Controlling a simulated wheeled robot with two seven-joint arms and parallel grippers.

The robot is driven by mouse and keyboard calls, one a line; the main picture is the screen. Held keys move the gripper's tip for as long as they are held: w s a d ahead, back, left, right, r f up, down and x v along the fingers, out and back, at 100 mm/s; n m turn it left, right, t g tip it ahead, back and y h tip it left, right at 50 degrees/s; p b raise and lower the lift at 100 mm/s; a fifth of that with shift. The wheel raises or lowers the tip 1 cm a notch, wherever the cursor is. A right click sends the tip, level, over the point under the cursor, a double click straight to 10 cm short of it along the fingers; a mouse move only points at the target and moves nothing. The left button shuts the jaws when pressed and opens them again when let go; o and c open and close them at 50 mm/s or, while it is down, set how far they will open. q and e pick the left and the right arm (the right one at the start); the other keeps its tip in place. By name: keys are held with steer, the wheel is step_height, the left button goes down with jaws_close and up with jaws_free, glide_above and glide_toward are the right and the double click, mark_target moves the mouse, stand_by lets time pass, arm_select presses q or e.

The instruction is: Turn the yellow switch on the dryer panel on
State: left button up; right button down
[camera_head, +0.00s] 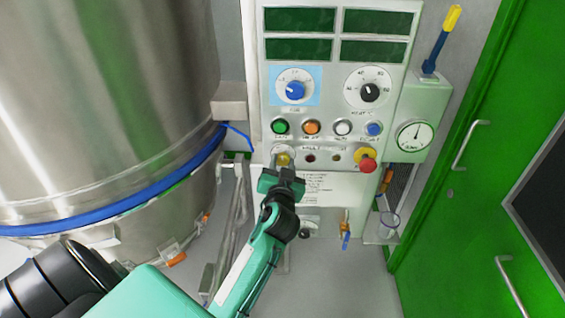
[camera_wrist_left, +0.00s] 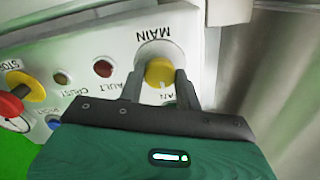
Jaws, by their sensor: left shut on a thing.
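The dryer panel (camera_head: 327,120) is a pale upright board with dark displays, dials and buttons. The yellow switch (camera_head: 283,159) is at its lower left; the left wrist view shows it as a round yellow knob (camera_wrist_left: 159,73) with a white mark, under the upside-down label MAIN. My left gripper (camera_head: 283,174) is at the switch, and in the left wrist view its two fingers (camera_wrist_left: 158,88) stand on either side of the knob, shut on it. The fingers hide part of the lettering beside the knob. My right gripper is not in view.
A red stop button on a yellow collar (camera_head: 367,161) is to the right on the panel. A large steel vessel (camera_head: 110,90) with a blue band stands left. A gauge (camera_head: 416,136) and a blue-and-yellow lever (camera_head: 441,40) are right, before green doors (camera_head: 470,150).

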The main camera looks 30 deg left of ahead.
arm_select(q)
steer(key=m+p, duration=0.1)
steer(key=m, duration=0.3)
steer(key=shift+r+p, duration=0.1)
steer(key=shift+p, duration=0.2)
steer(key=shift+m+p, duration=0.55)
steer(key=shift+m, duration=1.15)
steer(key=o, duration=1)
steer(key=shift+s, duration=0.1)
steer(key=shift+s+d+f, duration=0.25)
steer(key=shift+s, duration=0.05)
steer(key=b+v, duration=0.5)
steer(key=v, duration=0.8)
